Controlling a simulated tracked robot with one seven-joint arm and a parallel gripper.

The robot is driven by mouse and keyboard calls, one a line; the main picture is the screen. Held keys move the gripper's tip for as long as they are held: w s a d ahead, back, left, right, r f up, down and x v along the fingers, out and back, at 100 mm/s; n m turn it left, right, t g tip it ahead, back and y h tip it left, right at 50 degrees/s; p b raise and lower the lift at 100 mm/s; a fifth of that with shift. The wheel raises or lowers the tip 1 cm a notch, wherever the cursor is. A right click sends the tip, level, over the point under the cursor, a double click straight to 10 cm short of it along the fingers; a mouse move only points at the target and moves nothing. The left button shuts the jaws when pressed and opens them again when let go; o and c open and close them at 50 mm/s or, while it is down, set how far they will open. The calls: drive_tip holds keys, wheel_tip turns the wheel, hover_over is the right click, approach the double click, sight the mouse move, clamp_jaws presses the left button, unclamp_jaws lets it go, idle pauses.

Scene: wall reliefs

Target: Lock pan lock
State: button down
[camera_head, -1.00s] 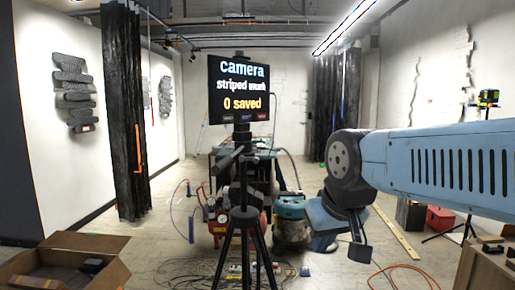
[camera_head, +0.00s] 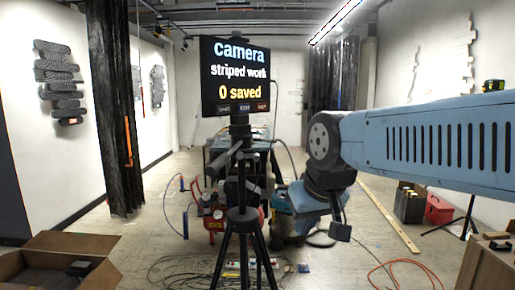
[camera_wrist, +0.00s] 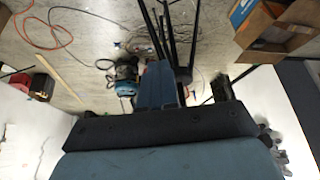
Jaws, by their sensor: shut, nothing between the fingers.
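A camera screen (camera_head: 235,75) stands on a black tripod (camera_head: 243,225) in the middle of the head view. It reads "Camera striped work 0 saved". The tripod head (camera_head: 240,150) below it is dark; I cannot make out the pan lock on it. My arm reaches in from the right and bends down at its dark joint, right of the tripod. My gripper (camera_wrist: 162,75) shows in the wrist view, its blue fingers together and empty. The tripod legs (camera_wrist: 170,35) lie beyond the fingertips there. I cannot tell the gap between fingers and tripod head.
A blue vacuum (camera_head: 290,225) and a red machine (camera_head: 213,215) stand behind the tripod. Cables (camera_head: 205,270) lie around its feet. An open cardboard box (camera_head: 70,243) is at front left, another box (camera_head: 490,265) at front right. Wall reliefs (camera_head: 58,85) hang left.

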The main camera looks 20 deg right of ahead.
sight(259, 155)
drive_tip(key=w+d+r+m+g+y, duration=0.1)
drive_tip(key=w+d+r+y, duration=0.2)
drive_tip(key=w+r, duration=0.7)
drive_tip(key=w+d+r+m+g+y, duration=0.2)
drive_tip(key=w+d+r, duration=0.3)
drive_tip(key=w+r, duration=0.5)
drive_tip(key=w+y, duration=0.1)
drive_tip(key=w, duration=0.4)
drive_tip(key=shift+d+r, duration=0.25)
drive_tip(key=shift+r, duration=0.1)
drive_tip(key=shift+w+f, duration=0.1)
drive_tip(key=x, duration=1.4)
drive_tip(key=shift+s+a, duration=0.25)
drive_tip(key=shift+s, duration=0.05)
